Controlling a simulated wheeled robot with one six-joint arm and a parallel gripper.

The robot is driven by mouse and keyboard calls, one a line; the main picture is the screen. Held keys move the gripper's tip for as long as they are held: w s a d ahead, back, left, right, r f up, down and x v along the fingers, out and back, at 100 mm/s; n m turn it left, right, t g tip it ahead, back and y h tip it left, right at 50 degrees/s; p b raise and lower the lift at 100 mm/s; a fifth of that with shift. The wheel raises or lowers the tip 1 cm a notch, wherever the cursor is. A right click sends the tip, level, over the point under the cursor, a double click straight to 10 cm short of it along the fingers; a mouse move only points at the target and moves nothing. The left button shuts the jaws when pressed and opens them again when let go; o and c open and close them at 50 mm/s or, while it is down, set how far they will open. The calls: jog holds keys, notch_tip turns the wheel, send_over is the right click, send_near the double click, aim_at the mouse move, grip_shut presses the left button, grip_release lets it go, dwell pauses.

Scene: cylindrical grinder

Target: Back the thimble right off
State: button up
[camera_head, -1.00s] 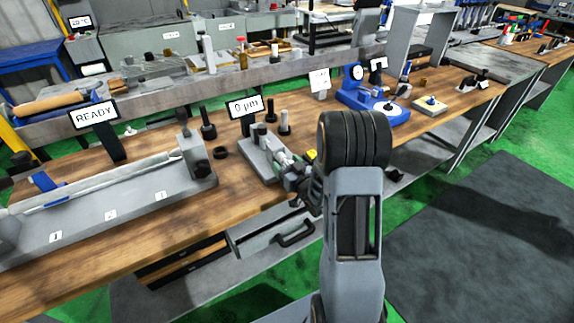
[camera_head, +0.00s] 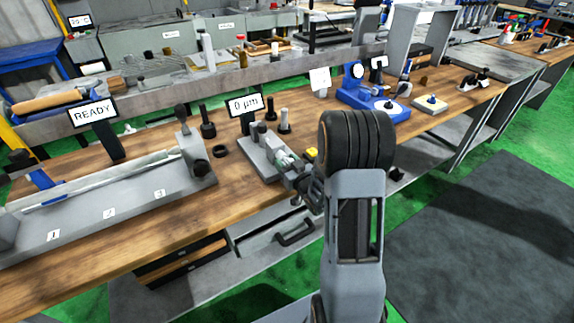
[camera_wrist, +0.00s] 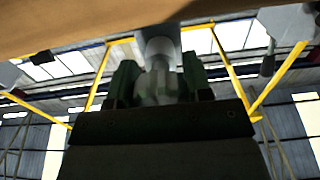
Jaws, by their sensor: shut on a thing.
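The micrometer fixture is a grey block (camera_head: 258,150) on the wooden bench, with a pale cylinder pointing toward my gripper. My gripper (camera_head: 293,168) is at the near right end of this fixture, partly hidden by my arm. In the wrist view the dark fingers of my gripper (camera_wrist: 157,75) are shut on the thimble (camera_wrist: 156,88), a grey, ribbed cylinder. A lighter sleeve (camera_wrist: 158,48) runs on beyond it. A small display (camera_head: 244,105) behind the fixture reads 0 µm.
A long grey grinder bed (camera_head: 110,205) with a READY sign (camera_head: 93,113) lies to the left. Dark upright pins (camera_head: 207,125) stand close behind the fixture. A blue gauge stand (camera_head: 360,95) is at the back right.

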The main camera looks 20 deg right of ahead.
jog(key=n+b, duration=0.1)
jog(key=b, duration=0.1)
jog(key=n+b, duration=0.2)
jog(key=b, duration=0.1)
jog(key=shift+f, duration=0.4)
jog(key=n+b, duration=0.4)
jog(key=b, duration=0.2)
jog(key=shift+n, duration=0.4)
jog(key=n+b, duration=0.3)
jog(key=b, duration=0.2)
jog(key=shift+d+r+n, duration=0.1)
jog(key=shift+n, duration=0.2)
jog(key=n+b, duration=0.3)
jog(key=b, duration=0.2)
jog(key=shift+n, duration=0.3)
jog(key=n+b, duration=0.3)
jog(key=b, duration=0.1)
jog(key=shift+r+n, duration=0.1)
jog(key=shift+n, duration=0.2)
jog(key=n+b, duration=0.3)
jog(key=shift+r+n+b, duration=0.1)
jog(key=shift+n+b, duration=0.2)
jog(key=shift+b, duration=0.05)
jog(key=n+b, duration=0.3)
jog(key=shift+r+n+b, duration=0.15)
jog(key=shift+n+b, duration=0.4)
jog(key=shift+n, duration=0.4)
jog(key=shift+r+n+b, duration=0.1)
jog(key=shift+n+b, duration=0.4)
jog(key=shift+n, duration=0.75)
